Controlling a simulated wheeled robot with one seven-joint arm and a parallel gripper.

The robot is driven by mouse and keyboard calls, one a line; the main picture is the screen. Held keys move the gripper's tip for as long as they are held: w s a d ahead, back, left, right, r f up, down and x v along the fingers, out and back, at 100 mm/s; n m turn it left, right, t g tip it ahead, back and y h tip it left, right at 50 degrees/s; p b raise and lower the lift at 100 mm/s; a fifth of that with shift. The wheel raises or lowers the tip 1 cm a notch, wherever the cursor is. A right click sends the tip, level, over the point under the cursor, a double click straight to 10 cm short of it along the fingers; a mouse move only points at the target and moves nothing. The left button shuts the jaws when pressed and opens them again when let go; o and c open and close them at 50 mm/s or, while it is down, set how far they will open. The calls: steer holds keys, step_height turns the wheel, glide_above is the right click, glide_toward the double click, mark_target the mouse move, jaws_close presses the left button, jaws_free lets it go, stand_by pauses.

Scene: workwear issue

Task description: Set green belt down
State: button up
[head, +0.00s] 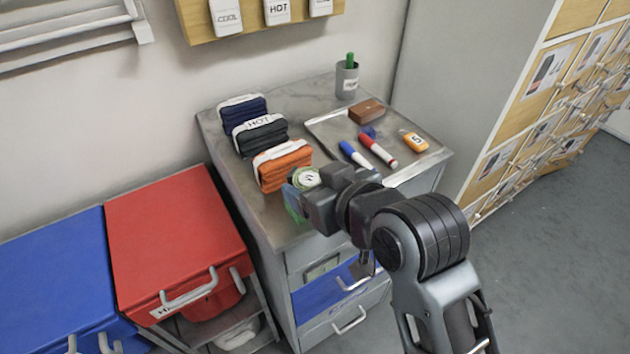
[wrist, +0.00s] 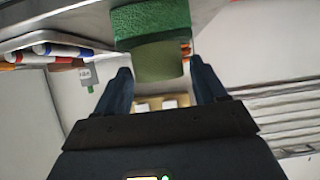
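The green belt (wrist: 152,22) is a rolled bundle with a bright green textured face and a duller olive part. In the wrist view it is at the top centre, against the grey cabinet top. My gripper (wrist: 160,75) is open, with one dark finger on either side of the belt's lower part and narrow gaps showing. In the head view a bit of green (head: 293,202) shows at my gripper (head: 297,190), at the front left of the cabinet top; the gripper hides most of it. Whether the belt bears fully on the top I cannot tell.
Orange (head: 283,165), black (head: 260,135) and navy (head: 243,108) folded bundles stand in a row behind my gripper. A tray (head: 408,173) to the right holds markers, a brown block and an orange tag. A red bin (head: 175,235) stands left of the cabinet (head: 240,185).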

steer(key=o, duration=0.3)
steer(key=shift+r, duration=0.2)
steer(key=v, duration=1.2)
steer(key=shift+b, duration=0.3)
steer(key=shift+f, duration=0.15)
